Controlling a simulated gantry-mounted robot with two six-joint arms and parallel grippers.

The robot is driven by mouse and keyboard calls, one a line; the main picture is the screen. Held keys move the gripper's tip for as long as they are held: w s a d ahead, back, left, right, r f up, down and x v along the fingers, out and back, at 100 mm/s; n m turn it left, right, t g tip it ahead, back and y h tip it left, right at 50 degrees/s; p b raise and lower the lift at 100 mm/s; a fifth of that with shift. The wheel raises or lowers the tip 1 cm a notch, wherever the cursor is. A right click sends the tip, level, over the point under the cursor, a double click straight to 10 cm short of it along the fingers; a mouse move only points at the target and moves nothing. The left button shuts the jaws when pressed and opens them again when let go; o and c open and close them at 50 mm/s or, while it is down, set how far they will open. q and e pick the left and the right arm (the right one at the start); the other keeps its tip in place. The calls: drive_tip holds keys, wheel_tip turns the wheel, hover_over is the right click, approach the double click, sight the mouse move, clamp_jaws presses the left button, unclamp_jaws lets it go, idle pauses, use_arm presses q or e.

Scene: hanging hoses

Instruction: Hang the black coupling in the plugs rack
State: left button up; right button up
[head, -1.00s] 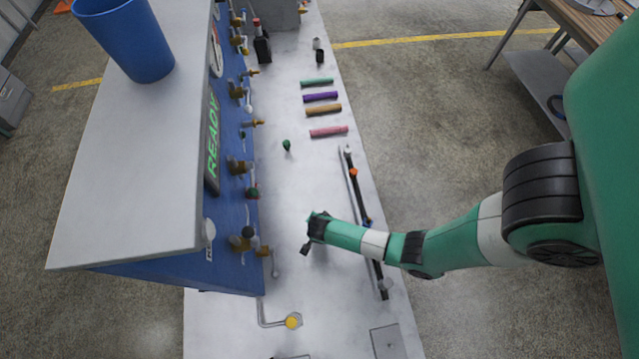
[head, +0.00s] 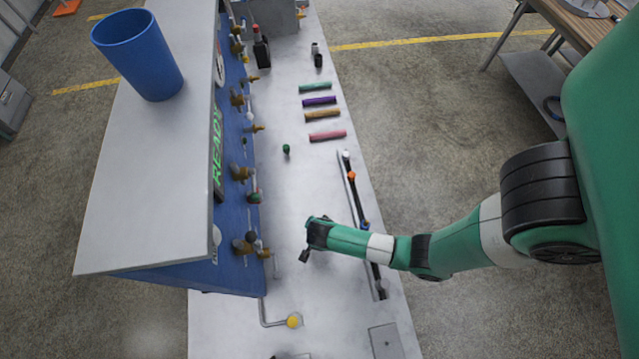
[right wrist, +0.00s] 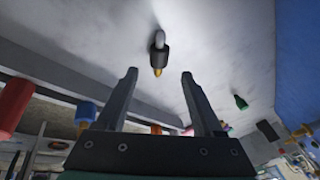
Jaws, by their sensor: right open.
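The black coupling (right wrist: 158,55), with a grey end and a brass tip, lies on the pale bench top. In the right wrist view it is beyond and between the fingertips of my right gripper (right wrist: 159,75), which is open and empty. In the head view my right gripper (head: 307,238) is low over the bench, and I cannot make out the coupling there. The plugs rack (head: 354,188) runs along the bench's right edge with orange and blue pieces on it, partly hidden by my right arm. In the right wrist view, red, blue and orange pieces show at left. My left gripper is not in view.
The blue valve panel (head: 236,225) stands to the left of my right gripper. A small green plug (head: 286,149) and several coloured bars (head: 325,136) lie farther up the bench. A yellow-ended bent rod (head: 293,321) is at the front. The bench between panel and rack is mostly clear.

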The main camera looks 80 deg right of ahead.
drive_tip(key=p+v, duration=0.1)
drive_tip(key=v, duration=0.4)
drive_tip(key=shift+s+a+r, duration=0.1)
drive_tip(key=shift+r, duration=0.15)
